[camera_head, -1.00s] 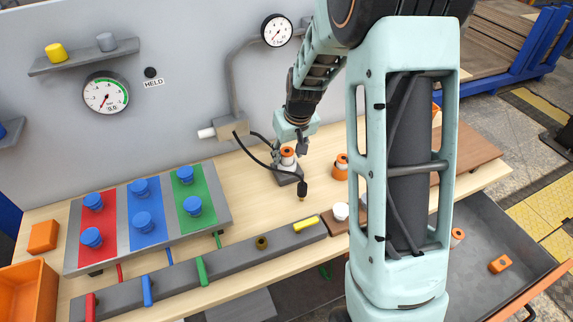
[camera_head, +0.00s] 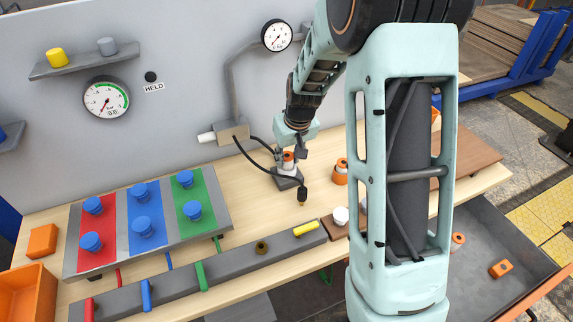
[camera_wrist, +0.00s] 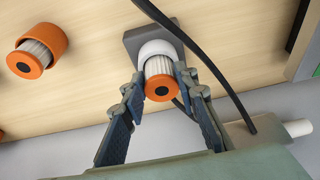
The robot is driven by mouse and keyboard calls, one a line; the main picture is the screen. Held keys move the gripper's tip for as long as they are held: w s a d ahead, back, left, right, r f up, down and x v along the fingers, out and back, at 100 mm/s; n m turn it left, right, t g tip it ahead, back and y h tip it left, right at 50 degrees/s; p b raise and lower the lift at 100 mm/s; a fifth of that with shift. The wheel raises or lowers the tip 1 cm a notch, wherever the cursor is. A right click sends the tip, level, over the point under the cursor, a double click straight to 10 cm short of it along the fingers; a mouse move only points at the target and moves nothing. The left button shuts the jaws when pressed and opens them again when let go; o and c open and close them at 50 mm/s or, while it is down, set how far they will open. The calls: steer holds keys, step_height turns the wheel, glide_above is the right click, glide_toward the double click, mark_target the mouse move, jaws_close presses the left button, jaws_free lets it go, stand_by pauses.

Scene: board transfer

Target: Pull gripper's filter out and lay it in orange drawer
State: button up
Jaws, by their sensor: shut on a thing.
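The filter (camera_wrist: 159,78) has an orange end cap and white pleats. It sits in a white collar on a dark grey mount (camera_wrist: 128,42). My gripper (camera_wrist: 160,92) has its two fingers closed on either side of the filter, near its orange end. In the head view, the filter (camera_head: 288,158) stands upright in the mount (camera_head: 288,183) on the wooden bench, with my gripper (camera_head: 294,155) at it. The drawer (camera_head: 490,225) is pulled out at the lower right. It has a grey inside and an orange front edge. My arm hides its left part.
Another orange-capped filter (camera_head: 340,170) stands right of the mount; it also shows in the wrist view (camera_wrist: 36,52). A black cable (camera_head: 268,165) hangs close to my gripper. Orange pieces (camera_head: 501,268) lie in the drawer, with bare floor between them. A gauge (camera_head: 277,33) is on the wall.

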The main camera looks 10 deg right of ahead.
mark_target(287, 154)
steer(key=shift+r, duration=0.15)
steer(key=shift+r+p, duration=0.65)
steer(key=shift+r, duration=0.4)
steer(key=shift+r, duration=0.25)
steer(key=shift+r+p, duration=0.35)
steer(key=shift+r, duration=0.2)
steer(key=shift+r+p, duration=1.4)
steer(key=shift+r, duration=0.85)
steer(key=shift+f, duration=0.1)
